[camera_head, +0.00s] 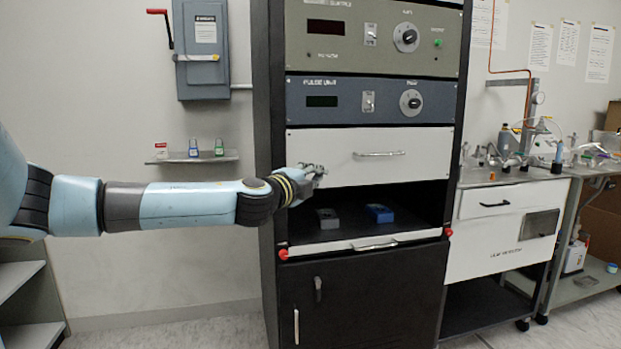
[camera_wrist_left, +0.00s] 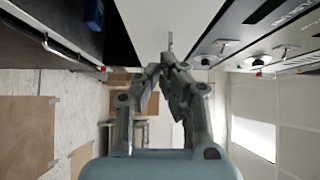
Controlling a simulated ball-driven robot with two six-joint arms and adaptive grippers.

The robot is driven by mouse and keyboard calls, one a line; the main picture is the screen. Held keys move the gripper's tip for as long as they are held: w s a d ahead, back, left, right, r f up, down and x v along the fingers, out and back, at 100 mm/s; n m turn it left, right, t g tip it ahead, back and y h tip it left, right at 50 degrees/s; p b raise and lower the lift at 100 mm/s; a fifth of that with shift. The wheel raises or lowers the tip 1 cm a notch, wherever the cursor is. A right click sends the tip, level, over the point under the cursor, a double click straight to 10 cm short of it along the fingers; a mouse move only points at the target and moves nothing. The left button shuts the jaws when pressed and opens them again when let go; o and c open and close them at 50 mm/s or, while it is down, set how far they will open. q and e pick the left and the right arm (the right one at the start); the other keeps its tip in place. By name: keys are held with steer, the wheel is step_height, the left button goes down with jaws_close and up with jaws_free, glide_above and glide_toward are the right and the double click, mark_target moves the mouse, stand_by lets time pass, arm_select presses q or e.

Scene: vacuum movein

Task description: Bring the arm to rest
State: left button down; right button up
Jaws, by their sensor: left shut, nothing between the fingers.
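My left arm reaches in from the left in the head view, stretched out level. My left gripper (camera_head: 318,170) is in front of the white drawer panel (camera_head: 335,150) of the black rack, left of its handle. In the left wrist view my left gripper (camera_wrist_left: 168,58) has its fingertips together with nothing between them. Whether the fingers touch the panel cannot be told. My right gripper is in neither view.
Below the panel, an open compartment holds a grey block (camera_head: 327,218) and a blue block (camera_head: 380,213). Its front edge (camera_head: 340,248) has a handle and red knobs. A small shelf (camera_head: 185,159) and a grey switch box (camera_head: 203,75) are on the wall. A white cabinet (camera_head: 498,228) stands right.

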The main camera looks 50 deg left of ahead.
arm_select(q)
steer(key=s+d+f+n+g, duration=0.1)
steer(key=s+f+n+g, duration=0.2)
steer(key=s+f, duration=0.75)
steer(key=s+d+f+n+g, duration=0.1)
steer(key=s+f+n+g, duration=0.25)
steer(key=f, duration=1.35)
steer(key=s+d+f+n+g, duration=0.15)
steer(key=s+f+g, duration=0.25)
steer(key=s+f, duration=0.65)
steer(key=s+d+f+n+g+h, duration=0.5)
steer(key=s+d+f+h, duration=0.1)
steer(key=s+d+f, duration=1.7)
steer(key=s+d, duration=0.1)
steer(key=s, duration=0.2)
steer(key=shift+d+f, duration=0.2)
steer(key=shift+d, duration=0.1)
steer(key=shift+w, duration=0.1)
